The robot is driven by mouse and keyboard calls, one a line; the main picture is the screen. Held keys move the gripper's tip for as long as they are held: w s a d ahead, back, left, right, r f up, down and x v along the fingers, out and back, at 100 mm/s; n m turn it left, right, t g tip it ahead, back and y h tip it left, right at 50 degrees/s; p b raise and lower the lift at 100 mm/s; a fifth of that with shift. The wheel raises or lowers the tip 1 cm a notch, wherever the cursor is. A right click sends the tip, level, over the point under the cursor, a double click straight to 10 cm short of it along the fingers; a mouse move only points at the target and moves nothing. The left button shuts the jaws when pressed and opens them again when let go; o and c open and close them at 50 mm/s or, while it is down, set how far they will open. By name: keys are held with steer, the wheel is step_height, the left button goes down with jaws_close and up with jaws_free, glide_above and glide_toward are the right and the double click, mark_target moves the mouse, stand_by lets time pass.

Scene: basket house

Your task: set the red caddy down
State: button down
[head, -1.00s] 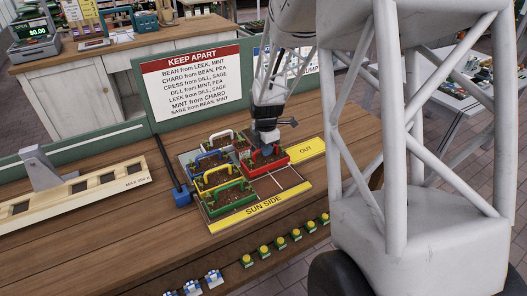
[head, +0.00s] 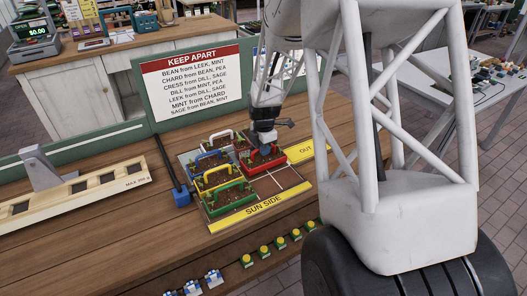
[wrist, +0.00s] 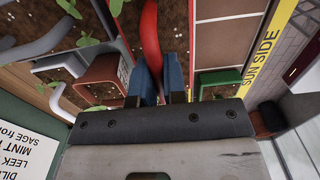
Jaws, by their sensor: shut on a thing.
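The red caddy (head: 251,166) is a soil-filled tray with small plants, at the right of the far part of the grid board in the head view. My gripper (head: 264,146) is over it, shut on its red handle. In the wrist view the red handle (wrist: 151,40) runs between the blue fingertips of my gripper (wrist: 160,85). The caddy looks level and very close to the board. I cannot tell whether its base touches the board.
Green (head: 228,200), yellow (head: 214,180), blue (head: 203,163) and white-handled (head: 218,141) caddies stand close beside it. Grid cells in front right (head: 282,179) are bare. A yellow OUT strip (head: 307,151) and SUN SIDE strip (head: 265,205) border the board. A KEEP APART sign (head: 192,85) stands behind.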

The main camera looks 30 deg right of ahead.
steer(key=shift+f, duration=0.65)
steer(key=shift+f, duration=0.15)
steer(key=c, duration=1.2)
jaws_free()
step_height(320, 180, up, 12)
steer(key=shift+f, duration=0.1)
steer(key=shift+r, duration=0.25)
